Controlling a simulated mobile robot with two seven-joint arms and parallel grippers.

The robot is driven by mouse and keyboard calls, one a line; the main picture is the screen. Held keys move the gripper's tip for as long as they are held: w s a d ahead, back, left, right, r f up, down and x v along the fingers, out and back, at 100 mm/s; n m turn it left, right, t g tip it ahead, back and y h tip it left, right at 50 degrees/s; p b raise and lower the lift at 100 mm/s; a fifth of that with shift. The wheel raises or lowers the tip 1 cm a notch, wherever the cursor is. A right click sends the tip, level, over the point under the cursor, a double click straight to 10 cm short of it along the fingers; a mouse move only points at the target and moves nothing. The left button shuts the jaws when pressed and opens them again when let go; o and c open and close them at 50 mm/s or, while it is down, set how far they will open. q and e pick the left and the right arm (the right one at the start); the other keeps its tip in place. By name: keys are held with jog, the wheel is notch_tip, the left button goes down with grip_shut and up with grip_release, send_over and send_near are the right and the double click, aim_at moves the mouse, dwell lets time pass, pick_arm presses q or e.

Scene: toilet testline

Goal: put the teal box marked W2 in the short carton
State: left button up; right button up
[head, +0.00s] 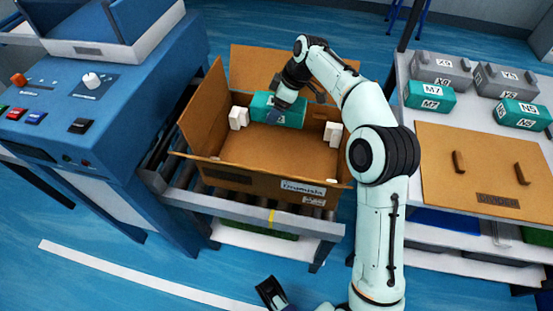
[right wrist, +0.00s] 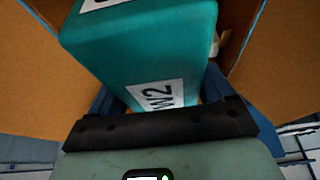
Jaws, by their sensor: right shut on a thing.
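The open cardboard carton (head: 265,155) stands on a roller conveyor with its flaps spread. The teal box (head: 293,115) is at the back of the carton's opening. In the right wrist view the teal box (right wrist: 140,50) fills the upper middle, its white W2 label facing the camera. My right gripper (head: 277,112) reaches in from above and is shut on this box, with a blue finger on each side in the wrist view. Whether the box touches the carton floor cannot be told. My left gripper (head: 270,292) is at the bottom edge, apart from everything; its jaw opening is unclear.
White blocks (head: 239,118) stand inside the carton near its sides. A blue machine with buttons (head: 90,110) is at left. At right, a table holds teal boxes M7 (head: 430,97) and N5 (head: 522,115), grey boxes (head: 441,70) and a brown board with handles (head: 485,170).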

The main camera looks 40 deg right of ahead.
jog(key=shift+a+f, duration=0.1)
jog(key=shift+f, duration=0.5)
jog(key=b, duration=0.4)
send_over(271, 157)
jog(key=s+d, duration=0.1)
notch_tip(271, 157, down, 14)
notch_tip(271, 157, down, 5)
jog(key=shift+s+d+f+b, duration=0.15)
jog(key=shift+b, duration=0.65)
pick_arm(q)
jog(key=w+a+f+t+y, duration=0.1)
jog(key=w+a+f, duration=0.3)
jog(key=f, duration=0.3)
jog(key=shift+w+f+n, duration=0.35)
jog(key=shift+w+n, duration=0.05)
jog(key=shift+w, duration=0.05)
pick_arm(e)
jog(key=shift+f, duration=0.45)
jog(key=shift+f, duration=0.1)
jog(key=o, duration=1.1)
pick_arm(q)
jog(key=shift+s+f, duration=0.1)
pick_arm(e)
jog(key=shift+o, duration=0.2)
